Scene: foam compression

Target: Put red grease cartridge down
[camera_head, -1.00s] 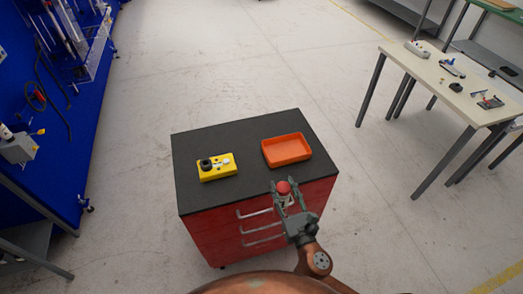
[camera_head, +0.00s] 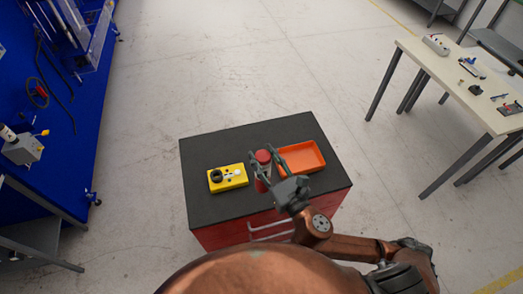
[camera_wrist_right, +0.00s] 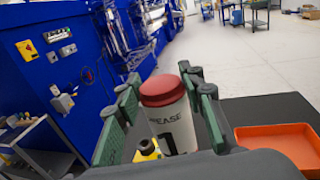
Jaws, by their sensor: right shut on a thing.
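The grease cartridge (camera_head: 263,157) has a red cap and stands about upright between the fingers of my right gripper (camera_head: 266,154), which is shut on it. In the right wrist view the cartridge (camera_wrist_right: 172,120) shows a white body with dark "GREASE" lettering, a green finger (camera_wrist_right: 118,125) on its left and another (camera_wrist_right: 212,120) on its right. It is over the black top of the red cabinet (camera_head: 222,207), between the yellow block and the orange tray. Its bottom is hidden, so I cannot tell whether it touches the top. My left gripper is not in view.
The yellow block (camera_head: 241,182), with a black round part, lies just left of the cartridge. The orange tray (camera_head: 302,158) is close on the right and looks empty. The back and front-left of the black top are clear. A workbench (camera_head: 455,100) stands apart at right.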

